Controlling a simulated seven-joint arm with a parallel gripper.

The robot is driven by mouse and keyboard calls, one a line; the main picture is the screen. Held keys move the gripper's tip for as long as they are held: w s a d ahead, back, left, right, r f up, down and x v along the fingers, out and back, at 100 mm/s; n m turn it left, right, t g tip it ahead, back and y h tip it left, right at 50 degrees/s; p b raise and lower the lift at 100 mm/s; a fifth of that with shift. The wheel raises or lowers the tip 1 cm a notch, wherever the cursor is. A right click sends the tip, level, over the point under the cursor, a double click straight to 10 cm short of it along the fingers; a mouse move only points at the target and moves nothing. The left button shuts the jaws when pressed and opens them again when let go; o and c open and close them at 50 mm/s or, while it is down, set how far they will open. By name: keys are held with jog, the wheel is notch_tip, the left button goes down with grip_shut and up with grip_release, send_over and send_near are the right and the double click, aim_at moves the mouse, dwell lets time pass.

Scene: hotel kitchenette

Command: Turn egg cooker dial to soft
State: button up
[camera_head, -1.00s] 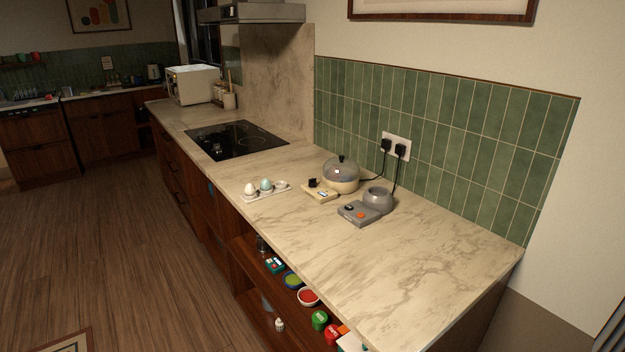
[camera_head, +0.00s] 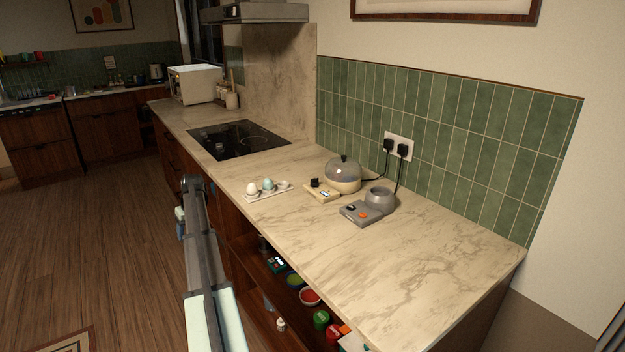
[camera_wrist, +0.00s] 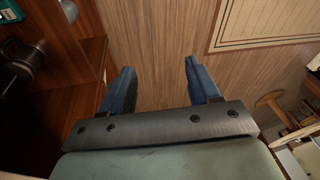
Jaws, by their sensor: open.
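The egg cooker, a cream base with a clear dome lid (camera_head: 343,173), stands on the counter near the tiled wall. Its cream control block (camera_head: 321,195) in front carries a small black dial (camera_head: 315,183); its markings are too small to read. My gripper (camera_wrist: 157,82) is open and empty in the wrist view, its two blue fingers pointing over the wooden floor. In the head view my arm is beside the counter's front edge, left of and well apart from the egg cooker.
A grey appliance (camera_head: 359,214) with a round cup and an orange button sits right of the egg cooker. A white egg tray (camera_head: 268,194) with eggs lies to its left. Black plugs fill the wall socket. Below are open shelves with jars. The counter's right part is clear.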

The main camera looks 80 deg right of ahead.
jog(key=s+d+r+h, duration=0.1)
jog(key=s+d+r, duration=0.9)
jog(key=d+r, duration=0.3)
notch_tip(320, 180, up, 14)
jog(key=f+m+g+y, duration=0.1)
jog(key=m+g, duration=0.1)
jog(key=g, duration=0.1)
send_over(315, 182)
jog(key=f, duration=0.8)
jog(key=d+f, duration=0.1)
jog(key=f, duration=0.3)
jog(key=shift+w+f, duration=0.15)
jog(key=shift+f, duration=0.2)
jog(key=shift+a, duration=0.1)
jog(key=c, duration=1)
jog(key=shift+c, duration=0.2)
